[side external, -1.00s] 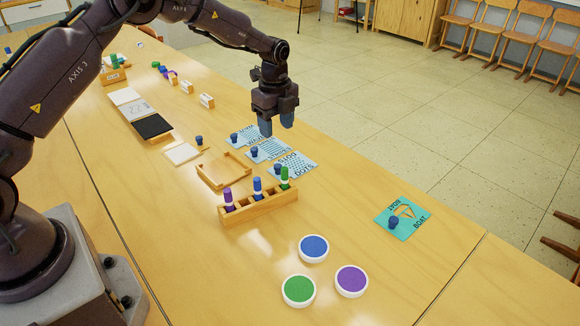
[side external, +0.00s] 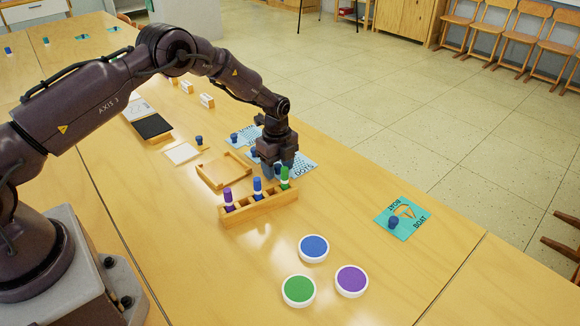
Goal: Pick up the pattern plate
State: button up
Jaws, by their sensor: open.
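My gripper (side external: 279,168) is low over the nearest of the light-blue pattern plates, the one lettered DOTS (side external: 306,164). Its fingers point down and are apart, around or just above where the plate's blue knob stands; the knob is mostly hidden, so I cannot tell whether they touch it. The plate lies flat on the table. Another light-blue plate (side external: 243,138) with a blue knob lies farther back, and the one between is mostly covered by my gripper.
A wooden rack (side external: 262,207) with purple, blue and green stampers stands close in front of my gripper. An empty wooden tray (side external: 222,171) lies to the left. A teal BOAT plate (side external: 404,219) lies right. Blue (side external: 313,248), green (side external: 298,291) and purple (side external: 351,281) pads sit in front.

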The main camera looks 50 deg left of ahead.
grip_shut()
jog(key=shift+r, duration=0.1)
